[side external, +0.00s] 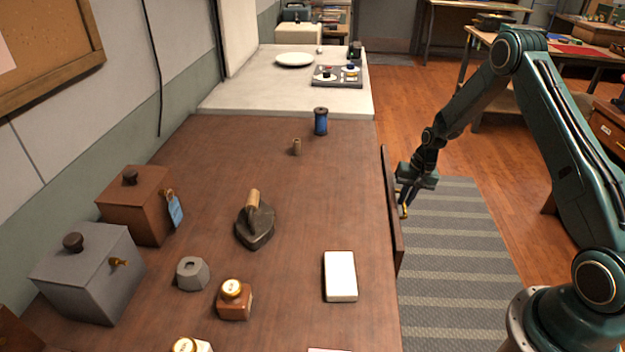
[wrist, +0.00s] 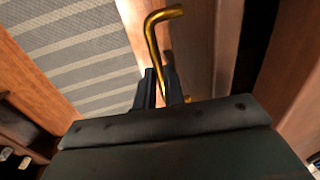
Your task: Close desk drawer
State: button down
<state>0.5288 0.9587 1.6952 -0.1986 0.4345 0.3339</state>
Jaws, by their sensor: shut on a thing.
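The desk drawer front (side external: 391,209) is a dark wood panel along the right edge of the desk (side external: 310,185). A dark gap shows beside the drawer front (wrist: 200,40) in the wrist view, so it stands a little out from the desk. Its brass handle (side external: 404,210) sticks out to the right. My gripper (side external: 405,197) is at the handle, on the outer side of the drawer. In the wrist view the dark fingers (wrist: 160,88) are closed around the lower part of the brass handle (wrist: 153,42). The drawer's inside is mostly hidden.
On the desktop are a white block (side external: 340,276), an old iron (side external: 255,222), a blue spool (side external: 320,121), an ink bottle (side external: 234,300) and two lidded boxes, one grey (side external: 88,275) and one brown (side external: 137,205). A striped rug (side external: 455,260) covers the floor beside the desk.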

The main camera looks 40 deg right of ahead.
jog(key=shift+w+a, duration=0.2)
jog(key=c, duration=1.5)
grip_release()
jog(key=shift+r, duration=0.1)
notch_tip(320, 180, up, 14)
jog(key=s+d, duration=0.1)
jog(key=d, duration=0.1)
jog(key=shift+s+f, duration=0.25)
jog(key=shift+s, duration=0.15)
